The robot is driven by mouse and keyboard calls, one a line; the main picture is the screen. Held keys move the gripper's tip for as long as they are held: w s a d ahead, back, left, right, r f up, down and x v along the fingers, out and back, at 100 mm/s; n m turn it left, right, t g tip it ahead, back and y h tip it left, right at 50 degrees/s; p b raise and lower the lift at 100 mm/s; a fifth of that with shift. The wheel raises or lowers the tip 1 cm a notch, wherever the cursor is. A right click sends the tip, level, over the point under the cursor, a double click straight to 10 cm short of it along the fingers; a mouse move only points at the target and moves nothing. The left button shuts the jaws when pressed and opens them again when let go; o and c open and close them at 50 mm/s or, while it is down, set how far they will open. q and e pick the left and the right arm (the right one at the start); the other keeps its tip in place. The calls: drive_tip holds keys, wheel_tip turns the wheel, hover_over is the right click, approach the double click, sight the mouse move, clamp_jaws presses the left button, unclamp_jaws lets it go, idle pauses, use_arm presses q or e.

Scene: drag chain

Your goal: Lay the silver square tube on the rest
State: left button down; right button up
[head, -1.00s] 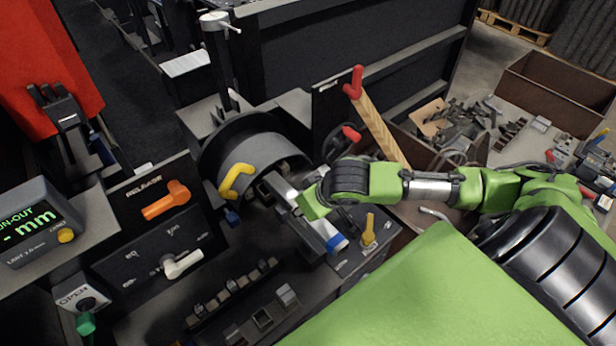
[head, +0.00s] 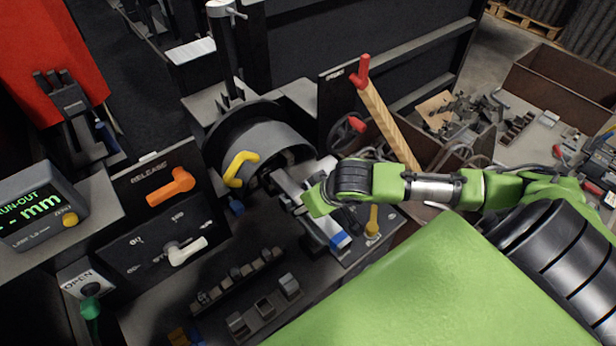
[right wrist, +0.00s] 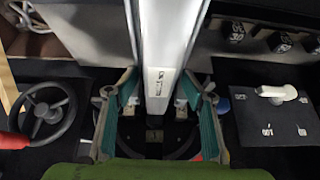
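The silver square tube (head: 291,187) shows in part at the mouth of the round dark chuck housing, angled down to the right. My right gripper (head: 313,199) comes in from the right over its lower part and hides some of it. In the right wrist view the tube (right wrist: 165,45) runs from the top edge down between the two green-lined fingers (right wrist: 160,88), with a finger on each side. The fingertips are close to its sides; I cannot tell whether they press on it. I cannot single out the rest with certainty. My left gripper is out of view.
A yellow handle (head: 238,168) sits on the chuck housing. A handwheel (head: 345,136) and a red-tipped wooden handle (head: 388,125) stand behind my right arm. A panel with an orange lever (head: 170,187) is at left; small blocks (head: 240,277) line the front.

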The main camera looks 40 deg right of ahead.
drive_tip(key=shift+s+f, duration=0.15)
drive_tip(key=v, duration=1.2)
drive_tip(key=shift+a, duration=0.1)
idle(0.4)
